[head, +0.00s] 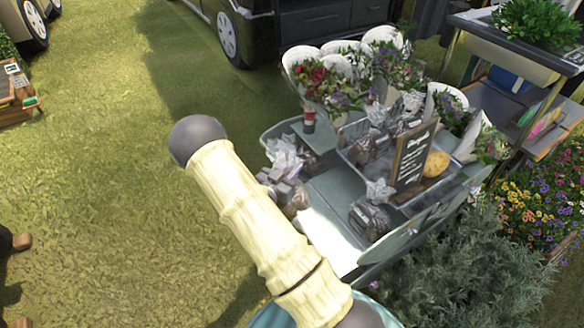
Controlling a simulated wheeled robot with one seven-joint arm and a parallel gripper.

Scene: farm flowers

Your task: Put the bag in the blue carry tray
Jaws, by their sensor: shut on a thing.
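My gripper is not in view; only my cream arm sleeve with dark grey ends crosses the middle and bottom. A grey-blue tray-like stand (335,186) is right of my arm. It bears several clear bags with dark brown contents, including one bag at its front (369,220) and another near its left edge (292,196). Which bag the task means, and whether this stand is the blue carry tray, I cannot tell. A raised clear-walled bin (352,155) on it holds more bags. My arm hides part of the stand's near left side.
A dark chalkboard sign (413,157) and white-wrapped bouquets (322,78) stand on the stand. A bushy green plant (465,265) is at lower right, and a shelf rack (510,50) is at upper right. A dark vehicle (255,35) is behind. Open grass (90,150) lies left.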

